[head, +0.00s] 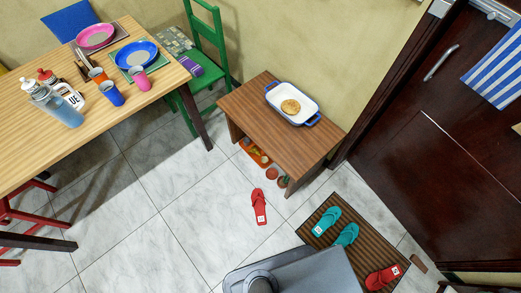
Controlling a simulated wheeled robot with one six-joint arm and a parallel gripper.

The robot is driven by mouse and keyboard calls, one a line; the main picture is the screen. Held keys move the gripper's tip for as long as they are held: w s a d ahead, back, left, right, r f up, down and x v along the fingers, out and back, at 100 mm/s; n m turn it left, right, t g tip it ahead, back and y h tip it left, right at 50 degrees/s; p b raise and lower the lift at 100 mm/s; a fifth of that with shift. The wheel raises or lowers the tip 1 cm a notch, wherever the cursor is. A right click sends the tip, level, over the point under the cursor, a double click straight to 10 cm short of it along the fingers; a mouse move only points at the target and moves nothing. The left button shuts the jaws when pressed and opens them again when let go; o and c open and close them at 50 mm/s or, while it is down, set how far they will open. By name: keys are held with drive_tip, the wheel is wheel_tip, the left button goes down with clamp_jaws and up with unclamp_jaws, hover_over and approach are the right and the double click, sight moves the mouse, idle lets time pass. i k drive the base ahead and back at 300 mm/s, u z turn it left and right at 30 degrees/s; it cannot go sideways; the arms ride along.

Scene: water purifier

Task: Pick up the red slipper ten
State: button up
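One red slipper (259,207) lies alone on the tiled floor in front of the low brown bench, with a small white label on it. Another red slipper (383,276) lies at the near right end of the striped brown doormat (313,225), also with a white label. The numbers on both labels are too small to read, so I cannot tell which one is ten. Two teal slippers, one at the left (326,221) and one to its right (346,235), lie on the same mat. My gripper is not in view.
The low bench (250,95) holds a blue-rimmed dish (293,104); small items sit under it. A wooden dining table (35,133) with tableware and a green chair (208,50) stand at the left. A dark door (445,130) is at the right. Floor left of the lone slipper is clear.

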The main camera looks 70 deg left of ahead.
sight(257, 197)
drive_tip(key=u, duration=0.15)
drive_tip(key=k, duration=0.6)
drive_tip(key=u, duration=2.2)
drive_tip(key=k, duration=0.6)
drive_tip(key=u, duration=0.6)
drive_tip(key=i, duration=0.65)
drive_tip(key=u, duration=0.75)
drive_tip(key=i, duration=0.75)
drive_tip(key=z, duration=0.55)
drive_tip(key=i, duration=0.7)
drive_tip(key=z, duration=0.55)
